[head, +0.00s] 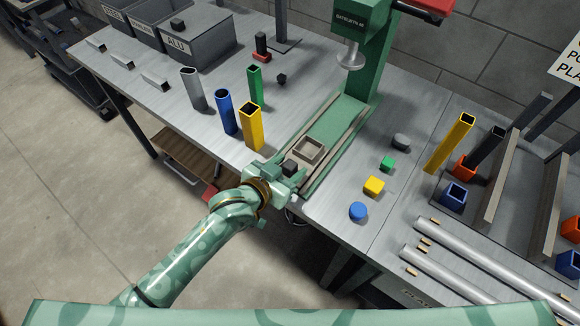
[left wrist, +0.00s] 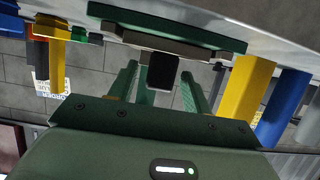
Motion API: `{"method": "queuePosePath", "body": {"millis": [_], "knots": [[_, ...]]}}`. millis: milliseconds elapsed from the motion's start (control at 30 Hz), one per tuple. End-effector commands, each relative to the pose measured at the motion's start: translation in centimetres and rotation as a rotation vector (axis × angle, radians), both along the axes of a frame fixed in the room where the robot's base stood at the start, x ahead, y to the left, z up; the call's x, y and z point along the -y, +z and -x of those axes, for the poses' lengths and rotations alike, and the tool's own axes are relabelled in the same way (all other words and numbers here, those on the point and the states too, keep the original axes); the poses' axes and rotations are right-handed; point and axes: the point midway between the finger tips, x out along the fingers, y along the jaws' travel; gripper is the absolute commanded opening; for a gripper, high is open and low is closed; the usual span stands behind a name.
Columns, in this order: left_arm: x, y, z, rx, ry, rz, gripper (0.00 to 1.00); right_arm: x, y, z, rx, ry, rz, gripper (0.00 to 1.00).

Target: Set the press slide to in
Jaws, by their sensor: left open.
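The green press (head: 364,50) stands at the back middle, with its ram (head: 350,56) above the far end of a green bed with two rails (head: 334,124). The press slide, a grey-brown square tray (head: 308,150), sits at the near end of the bed, out from under the ram. Its dark handle (head: 290,168) faces me. My left gripper (head: 286,176) is at that handle. In the left wrist view my left gripper (left wrist: 160,88) is open, its green fingers apart on either side of the black handle (left wrist: 162,71). Finger contact is not visible. My right gripper is not in view.
Grey, blue, green and yellow upright tubes (head: 250,127) stand left of the bed. Small coloured pieces (head: 373,186) lie right of it. Bins (head: 192,44) are at the back left. Long silver rods (head: 470,259) lie at the right.

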Motion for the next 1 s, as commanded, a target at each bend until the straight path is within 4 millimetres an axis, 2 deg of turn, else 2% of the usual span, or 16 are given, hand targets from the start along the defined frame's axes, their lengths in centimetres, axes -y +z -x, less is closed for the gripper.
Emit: {"method": "queuePosePath", "body": {"millis": [133, 367, 400, 567, 600, 767, 1000], "knots": [[0.5, -0.3, -0.7, 0.001, -0.001, 0.001, 0.49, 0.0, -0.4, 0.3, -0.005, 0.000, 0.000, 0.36], [0.6, -0.3, -0.7, 0.001, 0.000, 0.001, 0.49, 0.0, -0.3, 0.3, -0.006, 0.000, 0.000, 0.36], [0.6, -0.3, -0.7, 0.001, 0.000, 0.001, 0.46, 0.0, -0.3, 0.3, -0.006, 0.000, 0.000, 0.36], [0.6, -0.3, -0.7, 0.000, 0.000, 0.000, 0.02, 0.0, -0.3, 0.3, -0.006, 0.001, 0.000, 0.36], [0.6, -0.3, -0.7, 0.000, 0.000, 0.000, 0.00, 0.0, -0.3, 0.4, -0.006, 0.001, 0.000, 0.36], [1.0, -0.4, -1.4, 0.001, 0.001, 0.000, 0.00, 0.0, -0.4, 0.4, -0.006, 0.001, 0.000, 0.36], [4.1, -0.5, -5.6, 0.001, 0.000, 0.001, 0.00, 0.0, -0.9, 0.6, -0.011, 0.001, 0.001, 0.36]]}}
